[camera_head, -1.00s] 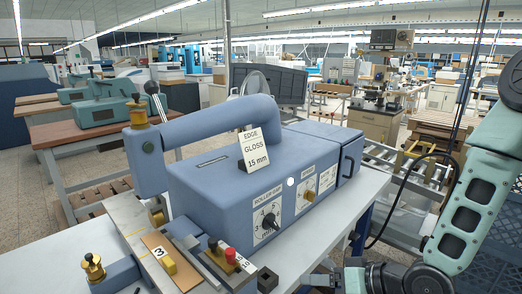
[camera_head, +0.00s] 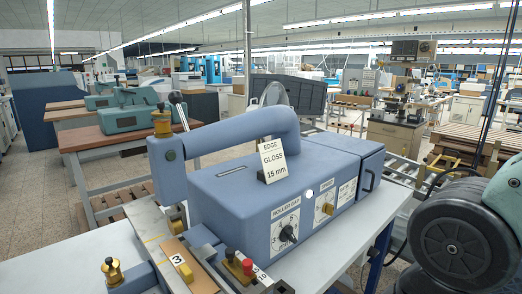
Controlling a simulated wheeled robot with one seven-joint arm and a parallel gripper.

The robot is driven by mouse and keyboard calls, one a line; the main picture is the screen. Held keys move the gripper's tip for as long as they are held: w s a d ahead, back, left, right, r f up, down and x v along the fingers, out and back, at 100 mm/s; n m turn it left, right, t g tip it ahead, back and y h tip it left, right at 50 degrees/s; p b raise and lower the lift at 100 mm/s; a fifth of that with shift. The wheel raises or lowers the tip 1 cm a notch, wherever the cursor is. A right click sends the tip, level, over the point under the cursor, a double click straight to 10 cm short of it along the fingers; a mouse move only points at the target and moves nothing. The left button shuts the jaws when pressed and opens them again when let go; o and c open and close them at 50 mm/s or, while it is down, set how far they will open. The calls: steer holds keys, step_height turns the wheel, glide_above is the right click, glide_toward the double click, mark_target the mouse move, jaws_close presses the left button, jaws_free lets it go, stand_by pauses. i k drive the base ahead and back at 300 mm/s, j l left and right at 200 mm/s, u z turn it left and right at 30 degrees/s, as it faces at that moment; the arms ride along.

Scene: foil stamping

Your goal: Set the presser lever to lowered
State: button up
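The blue stamping machine (camera_head: 240,195) stands on a pale table, with a rounded arm reaching over to the left. A lever with a dark ball knob (camera_head: 176,98) sticks up behind the head of that arm, leaning slightly left. Its lower end is hidden by the head, so I cannot tell for sure that it is the presser lever. A brass knob (camera_head: 161,123) tops the head. My gripper is not in view; only dark rounded parts and a teal part of my arm show at the right edge, apart from the machine.
A card reading EDGE GLOSS 15 mm (camera_head: 272,160) stands on the machine. Its front has a roller gap dial (camera_head: 287,233) and a yellow knob (camera_head: 327,209). A red button (camera_head: 247,266) and brass knob (camera_head: 111,270) are at the front. The floor at left is open.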

mark_target(175, 98)
steer(key=u, duration=1.6)
steer(key=i+j, duration=0.35)
steer(key=j, duration=0.1)
